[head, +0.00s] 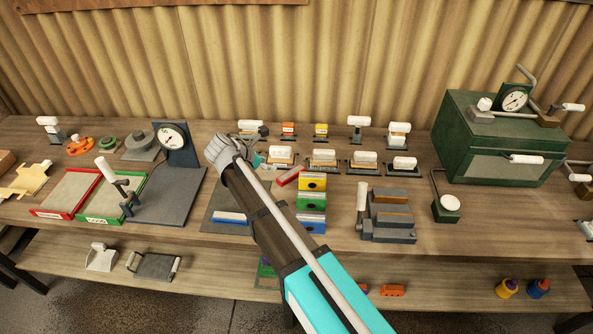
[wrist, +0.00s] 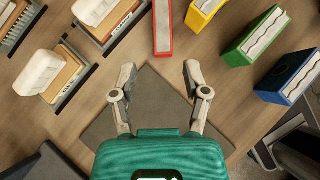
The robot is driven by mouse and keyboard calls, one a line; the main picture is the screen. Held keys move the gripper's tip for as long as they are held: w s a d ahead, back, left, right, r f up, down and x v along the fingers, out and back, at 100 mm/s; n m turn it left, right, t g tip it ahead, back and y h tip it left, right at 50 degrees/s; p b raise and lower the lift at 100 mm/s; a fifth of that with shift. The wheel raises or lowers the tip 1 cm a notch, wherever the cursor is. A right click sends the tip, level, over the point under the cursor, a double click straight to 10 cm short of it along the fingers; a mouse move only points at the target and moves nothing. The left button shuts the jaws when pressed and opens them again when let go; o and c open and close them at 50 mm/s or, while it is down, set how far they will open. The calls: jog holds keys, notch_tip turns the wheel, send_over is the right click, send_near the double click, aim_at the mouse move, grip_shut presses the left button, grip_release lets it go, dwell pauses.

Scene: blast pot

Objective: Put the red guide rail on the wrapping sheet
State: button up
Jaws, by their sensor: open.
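The red guide rail (head: 289,176) is a short red piece with a pale top, lying at an angle beside the yellow block. In the wrist view the red guide rail (wrist: 163,28) is at the top centre, beyond my fingertips. The wrapping sheet appears to be the flat grey sheet (head: 212,220) on the bench; in the wrist view the sheet (wrist: 155,105) lies below my fingers. My gripper (wrist: 159,72) is open and empty, above the sheet and apart from the rail. In the head view my arm hides part of the sheet and my gripper (head: 250,156).
A blue piece (head: 232,217) with a pale top lies at the sheet's near side. Yellow (head: 312,182), green (head: 311,202) and blue (head: 311,223) blocks stand in a row right of my arm. White-topped pieces in holders (head: 323,158) line the back. A grey stepped fixture (head: 390,215) stands right.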

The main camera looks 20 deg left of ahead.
jog(key=shift+w, duration=0.15)
jog(key=b, duration=0.5)
send_near(291, 172)
jog(key=x, duration=0.3)
jog(key=shift+w+a+f, duration=0.1)
jog(key=shift+w+f, duration=0.05)
jog(key=shift+w, duration=0.05)
jog(key=shift+b+x, duration=0.55)
jog(key=shift+x, duration=0.2)
jog(key=shift+w, duration=0.1)
jog(key=b+x, duration=0.3)
jog(key=shift+d+f, duration=0.25)
jog(key=shift+f, duration=0.05)
jog(key=shift+b+x, duration=0.5)
jog(key=shift+x, duration=0.25)
